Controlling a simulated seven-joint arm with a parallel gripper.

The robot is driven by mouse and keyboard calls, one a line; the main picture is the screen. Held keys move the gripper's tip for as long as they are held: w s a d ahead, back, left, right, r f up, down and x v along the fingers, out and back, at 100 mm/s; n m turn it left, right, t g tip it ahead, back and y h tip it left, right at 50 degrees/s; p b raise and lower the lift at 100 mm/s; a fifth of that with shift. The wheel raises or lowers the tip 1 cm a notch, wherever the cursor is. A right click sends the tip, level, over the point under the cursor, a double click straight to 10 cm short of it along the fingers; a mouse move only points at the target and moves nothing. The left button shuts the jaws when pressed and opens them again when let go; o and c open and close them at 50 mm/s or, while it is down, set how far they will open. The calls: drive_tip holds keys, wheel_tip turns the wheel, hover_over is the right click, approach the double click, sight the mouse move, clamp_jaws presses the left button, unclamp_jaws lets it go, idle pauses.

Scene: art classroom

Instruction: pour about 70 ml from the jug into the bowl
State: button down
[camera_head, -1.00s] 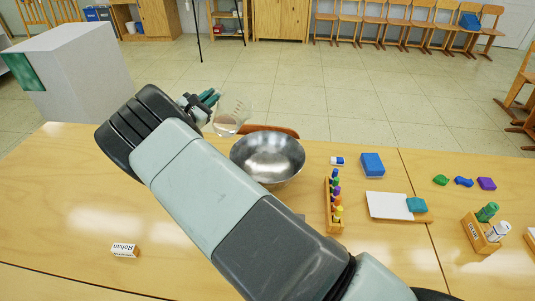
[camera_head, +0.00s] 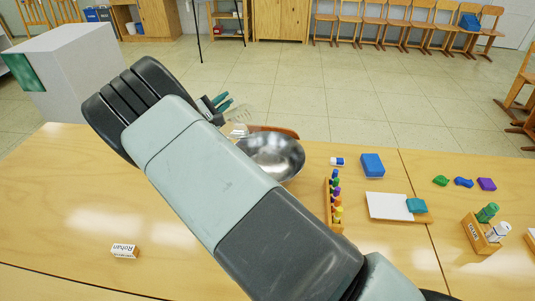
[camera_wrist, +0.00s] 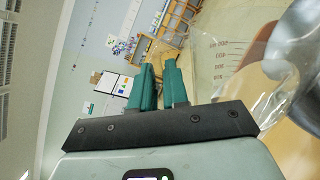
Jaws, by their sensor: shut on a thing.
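The clear jug (camera_head: 240,122) is held up at the left rim of the metal bowl (camera_head: 275,157), tilted toward it, partly hidden by my arm. In the wrist view the jug (camera_wrist: 235,62) shows red scale marks. Its liquid level cannot be made out, and no stream is visible. My gripper (camera_head: 222,103), with teal fingers, is shut on the jug; the fingers (camera_wrist: 160,80) also show in the wrist view.
A name block (camera_head: 125,250) lies front left.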

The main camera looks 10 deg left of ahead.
sight(231, 98)
drive_tip(key=shift+s+d+r+m, duration=0.2)
drive_tip(key=shift+d+m, duration=0.25)
drive_tip(key=shift+m, duration=0.25)
drive_tip(key=shift+s+d+r+m, duration=0.1)
drive_tip(key=shift+d+r+m, duration=0.1)
drive_tip(key=shift+d+m, duration=0.1)
drive_tip(key=shift+s+d+r+m+b, duration=0.2)
drive_tip(key=shift+d+r+m+b, duration=0.1)
drive_tip(key=shift+r+m+b, duration=0.1)
idle(1.4)
drive_tip(key=shift+s+d+m, duration=0.1)
drive_tip(key=shift+d+m, duration=0.2)
idle(0.6)
drive_tip(key=a+n, duration=0.1)
drive_tip(key=w+a+f+n, duration=0.1)
drive_tip(key=n, duration=0.1)
drive_tip(key=shift+w+a+f, duration=0.1)
drive_tip(key=shift+a+f, duration=0.2)
drive_tip(key=shift+a, duration=0.05)
drive_tip(key=shift+w+a+n, duration=0.15)
drive_tip(key=shift+a+n, duration=0.1)
drive_tip(key=shift+n, duration=0.25)
drive_tip(key=shift+w+a+r+n, duration=0.15)
drive_tip(key=shift+a+r+n, duration=0.25)
drive_tip(key=shift+n, duration=0.3)
drive_tip(key=shift+r, duration=0.1)
idle(0.7)
